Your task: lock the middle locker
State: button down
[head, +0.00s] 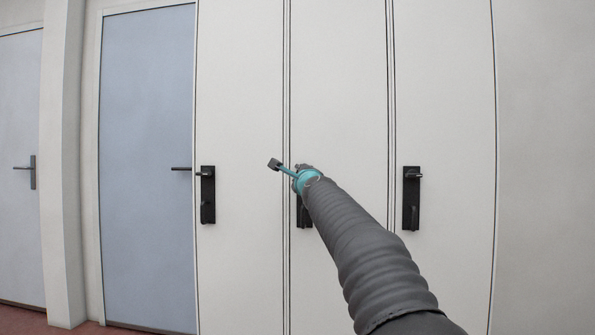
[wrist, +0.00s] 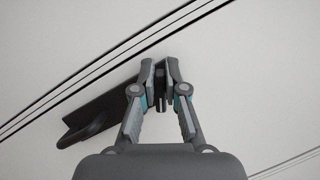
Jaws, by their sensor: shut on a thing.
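The middle locker (head: 340,80) is a tall pale door, and it looks shut. Its black lock plate (head: 303,217) is mostly hidden behind my arm in the head view. In the wrist view the plate (wrist: 105,108) lies slanted, with a curved pull handle (wrist: 88,130) at its lower left end. My gripper (head: 287,166) is at the upper end of this plate. In the wrist view my gripper (wrist: 160,72) is shut on a small dark part, apparently the plate's turn knob (wrist: 160,75). The fingers hide most of the knob, so its exact angle cannot be told.
The left locker has a black plate (head: 208,195) and the right locker has another (head: 411,198); both doors look shut. Further left are two blue-grey doors with lever handles, the nearer door (head: 147,90) and the farther door (head: 20,110). A bare wall (head: 545,150) is at the right.

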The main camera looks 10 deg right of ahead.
jog(key=shift+w+d+n+g+p, duration=0.15)
jog(key=shift+n+g+p, duration=0.25)
jog(key=shift+n+p, duration=0.65)
jog(key=n+p, duration=0.1)
jog(key=p, duration=0.1)
jog(key=n+g+p, duration=0.1)
jog(key=n, duration=0.1)
jog(key=shift+f+y+p, duration=0.3)
jog(key=shift+p, duration=0.05)
jog(key=shift+n, duration=0.25)
jog(key=c, duration=1.2)
grip_release()
jog(key=s, duration=0.8)
jog(key=s+d, duration=0.1)
jog(key=s, duration=0.3)
